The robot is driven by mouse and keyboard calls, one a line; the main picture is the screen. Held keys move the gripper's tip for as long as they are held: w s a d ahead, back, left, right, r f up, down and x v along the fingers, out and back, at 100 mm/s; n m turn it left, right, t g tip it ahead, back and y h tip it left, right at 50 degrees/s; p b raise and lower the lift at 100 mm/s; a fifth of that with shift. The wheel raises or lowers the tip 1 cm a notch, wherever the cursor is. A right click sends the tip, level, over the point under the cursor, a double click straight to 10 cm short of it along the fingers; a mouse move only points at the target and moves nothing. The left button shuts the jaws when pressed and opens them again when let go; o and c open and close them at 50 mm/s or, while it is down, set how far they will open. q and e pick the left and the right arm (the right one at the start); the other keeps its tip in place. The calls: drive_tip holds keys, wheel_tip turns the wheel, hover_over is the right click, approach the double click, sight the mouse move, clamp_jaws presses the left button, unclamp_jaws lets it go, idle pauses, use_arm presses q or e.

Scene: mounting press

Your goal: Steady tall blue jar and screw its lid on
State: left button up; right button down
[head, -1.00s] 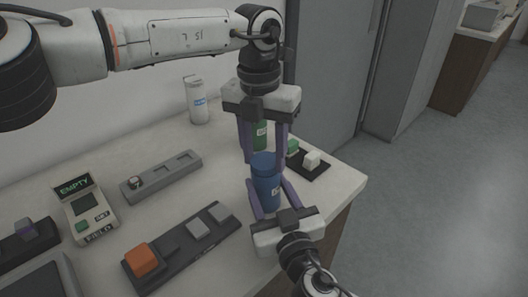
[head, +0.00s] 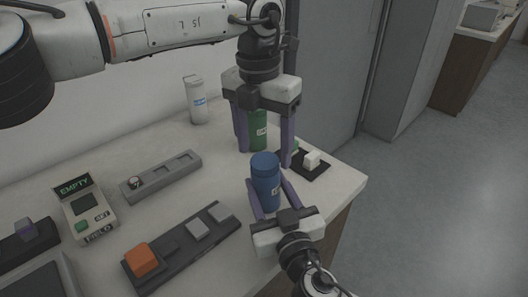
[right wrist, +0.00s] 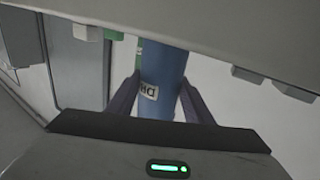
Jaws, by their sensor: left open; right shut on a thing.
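The tall blue jar (head: 266,186) stands upright near the front right of the counter, with a blue lid (head: 264,160) on its top. My right gripper (head: 269,202) is shut on the jar's lower body from the front; the right wrist view shows the jar (right wrist: 163,82) between its fingers. My left gripper (head: 263,150) is open above and behind the jar, its fingers pointing down, apart from the lid. Whether the lid is fully tightened cannot be told.
A green jar (head: 258,131) stands behind, between my left fingers in the picture. A dark tray (head: 318,174) with small blocks lies right. A white canister (head: 197,101), a grey rack (head: 160,177), a panel with an orange button (head: 141,260) and a display reading EMPTY (head: 73,187) stand left.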

use_arm(q)
wheel_tip(320, 180, up, 10)
drive_tip(key=shift+s+a, duration=0.15)
drive_tip(key=shift+a, duration=0.1)
use_arm(e)
drive_tip(key=shift+d+f, duration=0.1)
drive_tip(key=shift+f, duration=0.25)
drive_tip(key=c, duration=0.9)
unclamp_jaws()
drive_tip(key=shift+o, duration=0.4)
drive_tip(key=shift+r, duration=0.15)
drive_tip(key=b+v, duration=0.1)
drive_tip(key=v, duration=0.8)
drive_tip(key=shift+b, duration=0.35)
drive_tip(key=shift+s+d+r, duration=0.1)
drive_tip(key=shift+s+d, duration=0.05)
drive_tip(key=shift+s, duration=0.45)
use_arm(q)
drive_tip(key=shift+f, duration=0.95)
